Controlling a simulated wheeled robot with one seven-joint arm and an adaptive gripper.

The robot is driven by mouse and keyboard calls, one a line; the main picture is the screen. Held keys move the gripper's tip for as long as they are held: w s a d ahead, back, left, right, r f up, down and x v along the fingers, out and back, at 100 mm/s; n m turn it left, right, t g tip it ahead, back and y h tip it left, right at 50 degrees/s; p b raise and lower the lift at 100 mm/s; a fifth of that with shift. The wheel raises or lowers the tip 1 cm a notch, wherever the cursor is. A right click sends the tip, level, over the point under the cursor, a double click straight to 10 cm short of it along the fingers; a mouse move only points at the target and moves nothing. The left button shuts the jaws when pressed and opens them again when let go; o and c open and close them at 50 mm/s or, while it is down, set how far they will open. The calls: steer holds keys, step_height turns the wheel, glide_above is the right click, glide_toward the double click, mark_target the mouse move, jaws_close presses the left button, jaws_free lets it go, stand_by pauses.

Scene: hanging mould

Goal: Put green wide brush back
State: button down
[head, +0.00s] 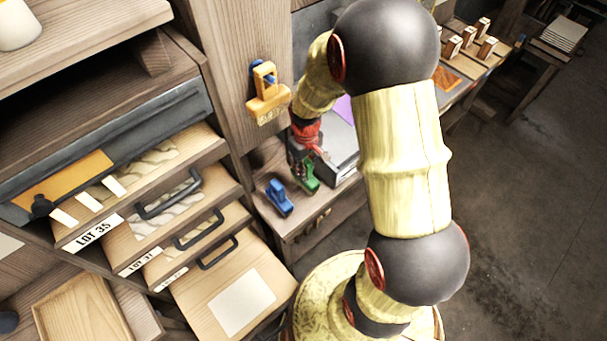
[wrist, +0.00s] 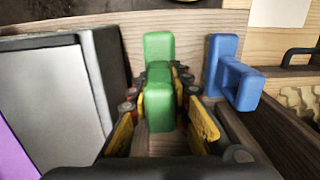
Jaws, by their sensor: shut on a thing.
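The green brush (head: 309,178) is between the fingers of my gripper (head: 302,162), close to the wooden ledge. In the wrist view the green brush (wrist: 158,52) stands upright, with my gripper (wrist: 158,85) shut on it from both sides. Its lower part is hidden from the head view, so I cannot tell whether it touches the ledge. A blue brush (head: 279,197) stands to its left on the ledge; in the wrist view the blue brush (wrist: 238,74) is on the right, apart from the fingers. An orange brush (head: 267,98) hangs on the wooden panel above.
A grey box (head: 340,138) stands close beside my gripper; in the wrist view the grey box (wrist: 60,95) is on the left. Open drawers with dark handles (head: 198,229) are at the left. The wooden panel (head: 235,70) rises behind the ledge.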

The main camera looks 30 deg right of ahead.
steer(key=shift+w+a, duration=0.1)
steer(key=shift+w, duration=0.25)
steer(key=shift+w+f+b, duration=0.1)
steer(key=shift+f+b, duration=0.35)
steer(key=shift+f, duration=1.3)
steer(key=shift+f, duration=0.1)
steer(key=c, duration=1.6)
jaws_free()
steer(key=shift+c, duration=0.2)
